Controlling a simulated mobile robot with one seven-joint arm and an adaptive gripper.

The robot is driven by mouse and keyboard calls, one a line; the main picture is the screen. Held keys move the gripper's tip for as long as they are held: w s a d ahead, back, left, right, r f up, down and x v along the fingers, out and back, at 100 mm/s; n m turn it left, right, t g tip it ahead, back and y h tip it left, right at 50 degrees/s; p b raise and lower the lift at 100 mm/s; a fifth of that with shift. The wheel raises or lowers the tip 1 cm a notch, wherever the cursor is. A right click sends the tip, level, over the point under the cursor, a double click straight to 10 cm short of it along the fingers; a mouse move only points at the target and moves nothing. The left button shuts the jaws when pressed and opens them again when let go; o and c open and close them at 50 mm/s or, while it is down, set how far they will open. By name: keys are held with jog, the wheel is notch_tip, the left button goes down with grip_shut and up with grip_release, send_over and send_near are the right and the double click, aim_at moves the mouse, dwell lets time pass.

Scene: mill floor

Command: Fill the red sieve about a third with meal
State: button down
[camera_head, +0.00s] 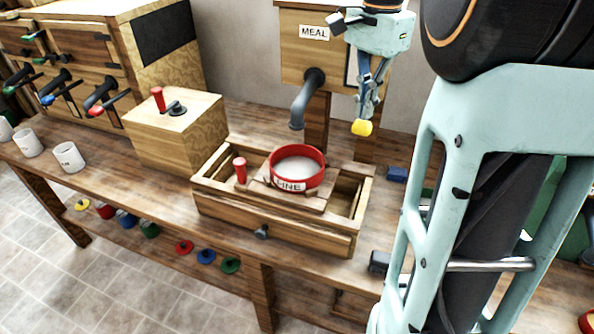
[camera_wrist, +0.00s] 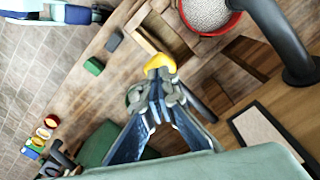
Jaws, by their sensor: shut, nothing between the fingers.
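The red sieve (camera_head: 284,183) sits on the wooden frame of an open box on the bench, its partly readable label facing front. Its inside looks pale and speckled, also in the wrist view (camera_wrist: 236,26); I cannot tell meal from mesh or judge the depth. The wooden bin marked MEAL (camera_head: 297,59) stands behind it, its grey spout (camera_head: 304,100) bending down above the sieve. My gripper (camera_head: 364,112) is shut and empty, right of the spout. A yellow knob (camera_head: 362,128) shows at its fingertips, also in the wrist view (camera_wrist: 160,62); I cannot tell whether they touch.
A red-handled peg (camera_head: 240,171) stands left of the sieve. A wooden box (camera_head: 177,133) and white cups (camera_head: 69,157) are further left.

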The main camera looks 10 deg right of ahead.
aim_at(363, 123)
jog(key=shift+f+b, duration=1.7)
jog(key=shift+f, duration=1.2)
jog(key=shift+r, duration=0.1)
dwell(1.1)
notch_tip(363, 123, up, 9)
jog(key=p, duration=0.9)
jog(key=shift+r, duration=0.1)
